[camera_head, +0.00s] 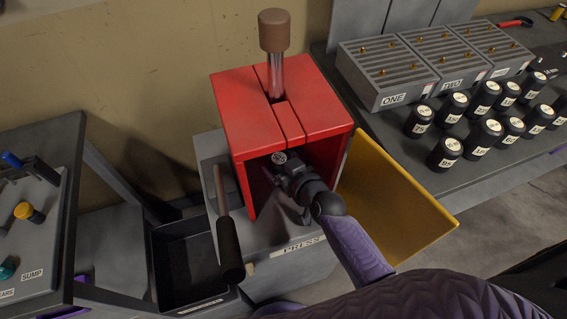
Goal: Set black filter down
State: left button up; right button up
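My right gripper (284,175) reaches from the lower right into the open front of the red press (262,110), low over its grey base. A small dark round top with a pale disc (279,158) shows at the fingertips and looks like the top of a black filter. Its body is hidden by the gripper and the shade, so I cannot tell whether the fingers grip it or whether it touches the press floor. Several other black filters with white labels (445,152) stand on the right bench. My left gripper is out of view.
A yellow guard panel (395,205) stands open on the press's right, close to my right forearm. A black-handled lever (229,250) rises at its left front. A dark bin (185,270) sits to the left. Grey racks (385,75) stand on the right bench.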

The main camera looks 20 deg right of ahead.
jog(key=shift+r, duration=0.1)
jog(key=shift+s+d+r+p, duration=0.15)
jog(key=shift+s+r+p, duration=0.35)
jog(key=shift+r+p, duration=0.4)
jog(key=p+v, duration=0.2)
jog(key=v, duration=0.8)
jog(key=shift+s+p, duration=0.3)
jog(key=shift+s, duration=0.1)
